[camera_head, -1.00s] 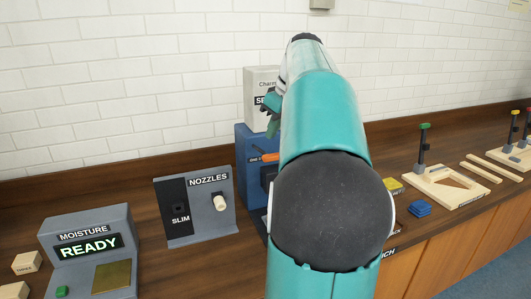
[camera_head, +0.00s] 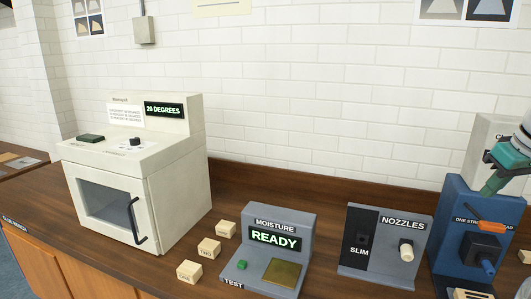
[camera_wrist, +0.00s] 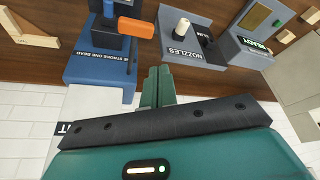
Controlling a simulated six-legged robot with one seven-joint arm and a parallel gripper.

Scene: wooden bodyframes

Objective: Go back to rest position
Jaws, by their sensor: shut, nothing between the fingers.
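My gripper (camera_head: 492,186) shows at the right edge of the head view, in front of the blue glue machine (camera_head: 452,222) with its orange lever (camera_head: 491,226). In the wrist view my gripper (camera_wrist: 157,86) has its two green fingers together, with nothing between them. The wrist view is upside down relative to the bench. There the blue machine (camera_wrist: 95,68) lies left of the fingers and the nozzle stand (camera_wrist: 212,52) lies right of them. Most of my arm is outside the head view.
A white oven-like cabinet (camera_head: 180,200) stands at the left with its door shut. Several small wooden blocks (camera_head: 209,247) lie beside the grey moisture meter (camera_head: 303,240), which reads READY. The nozzle stand (camera_head: 385,270) holds one pale nozzle. Bare bench shows behind the meter.

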